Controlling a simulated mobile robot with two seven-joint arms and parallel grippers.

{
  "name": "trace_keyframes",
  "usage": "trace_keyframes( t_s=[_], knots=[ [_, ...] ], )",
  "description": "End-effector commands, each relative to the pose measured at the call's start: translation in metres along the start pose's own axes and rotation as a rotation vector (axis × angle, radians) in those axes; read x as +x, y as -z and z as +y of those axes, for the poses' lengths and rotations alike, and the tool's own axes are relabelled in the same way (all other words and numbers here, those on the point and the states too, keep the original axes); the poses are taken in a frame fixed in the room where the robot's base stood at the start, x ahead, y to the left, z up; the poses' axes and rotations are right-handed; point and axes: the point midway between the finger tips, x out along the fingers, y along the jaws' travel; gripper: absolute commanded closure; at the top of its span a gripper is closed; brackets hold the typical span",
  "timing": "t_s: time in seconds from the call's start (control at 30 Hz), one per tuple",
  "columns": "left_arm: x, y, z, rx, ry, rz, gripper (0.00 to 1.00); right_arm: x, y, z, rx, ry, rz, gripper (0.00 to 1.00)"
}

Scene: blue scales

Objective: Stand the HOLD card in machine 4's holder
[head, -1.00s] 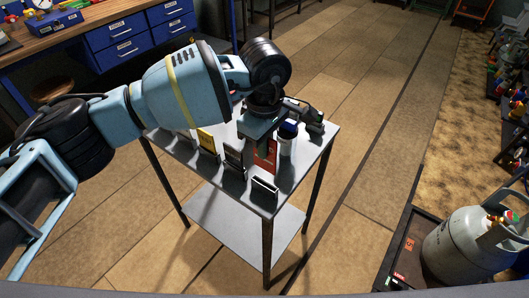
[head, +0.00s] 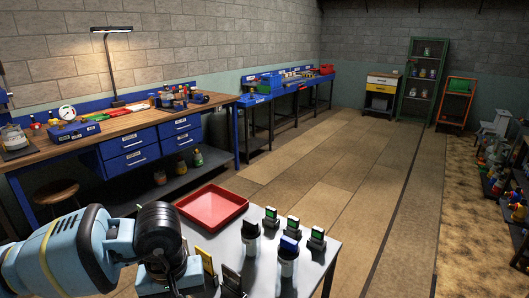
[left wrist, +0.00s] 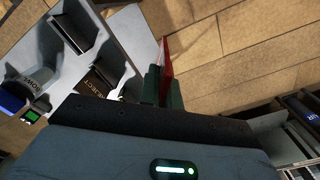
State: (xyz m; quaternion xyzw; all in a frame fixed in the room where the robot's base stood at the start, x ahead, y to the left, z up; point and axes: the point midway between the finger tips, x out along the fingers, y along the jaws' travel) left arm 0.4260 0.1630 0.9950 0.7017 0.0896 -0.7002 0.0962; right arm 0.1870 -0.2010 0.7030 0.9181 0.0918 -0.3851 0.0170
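My left gripper (left wrist: 164,90) is shut on a thin red card (left wrist: 165,58) in the left wrist view. The card is seen nearly edge-on and its writing cannot be read. In the head view my left arm (head: 95,250) is at the lower left, over the table's left side; its fingertips and the card are out of sight there. A dark holder marked REJECT (left wrist: 98,82) stands on the grey table in the wrist view. A yellow card (head: 206,262) stands in a holder beside a dark holder (head: 232,281). No machine number is readable. My right gripper is not in view.
A wooden workbench (head: 120,120) stands behind.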

Motion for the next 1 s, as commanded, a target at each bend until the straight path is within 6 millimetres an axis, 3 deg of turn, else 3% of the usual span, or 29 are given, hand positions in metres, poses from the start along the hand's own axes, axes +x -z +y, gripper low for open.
trace_keyframes(
  t_s=[0.1,0.3,0.77,0.87,1.0],
  knots=[
    [0.001,-0.013,-0.031,0.114,0.004,0.000,1.00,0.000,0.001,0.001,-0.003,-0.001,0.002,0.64],
    [0.002,-0.028,-0.057,0.237,0.007,-0.001,1.00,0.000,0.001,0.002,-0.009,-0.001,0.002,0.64],
    [0.005,-0.031,-0.061,0.265,0.008,-0.003,1.00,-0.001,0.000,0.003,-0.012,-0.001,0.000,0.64],
    [0.013,-0.033,-0.060,0.269,0.006,-0.006,1.00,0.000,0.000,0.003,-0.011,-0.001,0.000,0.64],
    [0.040,-0.037,-0.058,0.279,-0.002,-0.008,1.00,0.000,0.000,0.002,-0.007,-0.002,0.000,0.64]
  ],
)
